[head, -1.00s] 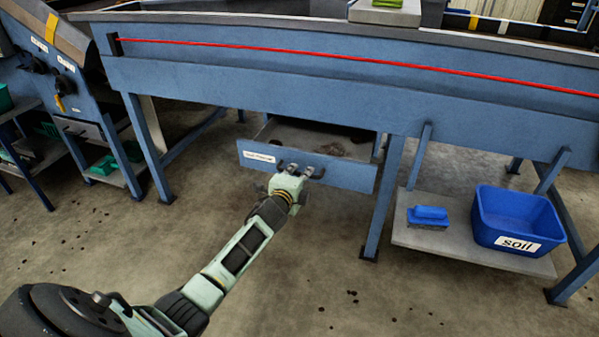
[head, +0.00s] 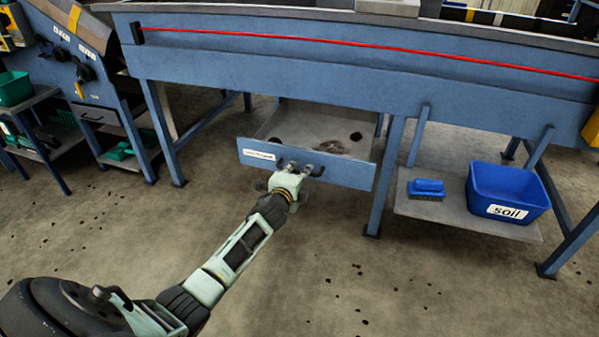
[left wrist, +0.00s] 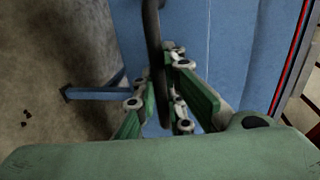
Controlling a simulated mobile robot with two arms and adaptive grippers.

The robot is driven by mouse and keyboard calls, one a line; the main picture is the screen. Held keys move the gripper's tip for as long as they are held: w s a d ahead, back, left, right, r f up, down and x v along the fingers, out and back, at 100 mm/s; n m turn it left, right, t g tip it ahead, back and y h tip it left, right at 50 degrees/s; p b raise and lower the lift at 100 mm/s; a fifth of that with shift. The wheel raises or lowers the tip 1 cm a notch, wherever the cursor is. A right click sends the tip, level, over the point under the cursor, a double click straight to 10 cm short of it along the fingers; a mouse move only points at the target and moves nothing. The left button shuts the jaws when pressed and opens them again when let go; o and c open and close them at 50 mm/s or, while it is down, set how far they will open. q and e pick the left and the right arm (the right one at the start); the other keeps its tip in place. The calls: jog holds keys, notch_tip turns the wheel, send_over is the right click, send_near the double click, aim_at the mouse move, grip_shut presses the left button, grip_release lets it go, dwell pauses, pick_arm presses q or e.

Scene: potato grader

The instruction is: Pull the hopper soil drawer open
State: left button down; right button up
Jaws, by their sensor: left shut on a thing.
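The hopper soil drawer (head: 335,172) is a blue-fronted drawer with a white label, under the blue grader frame. It stands pulled out, and its grey inside shows some dark lumps and loose soil. My left gripper (head: 297,172) is at the drawer's dark handle (head: 318,170), in the middle of the front. In the left wrist view the green fingers (left wrist: 172,105) are shut on the dark handle bar (left wrist: 154,60), in front of the blue drawer front. My right gripper is not in view.
A grey shelf (head: 440,222) at the right bears a blue soil bin (head: 507,190) and a blue brush (head: 427,188). A frame leg (head: 385,180) stands just right of the drawer. The floor in front is clear apart from small crumbs.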

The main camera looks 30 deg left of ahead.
pick_arm(q)
jog(key=c, duration=1.8)
grip_release()
jog(key=shift+s, duration=0.1)
jog(key=v, duration=1.2)
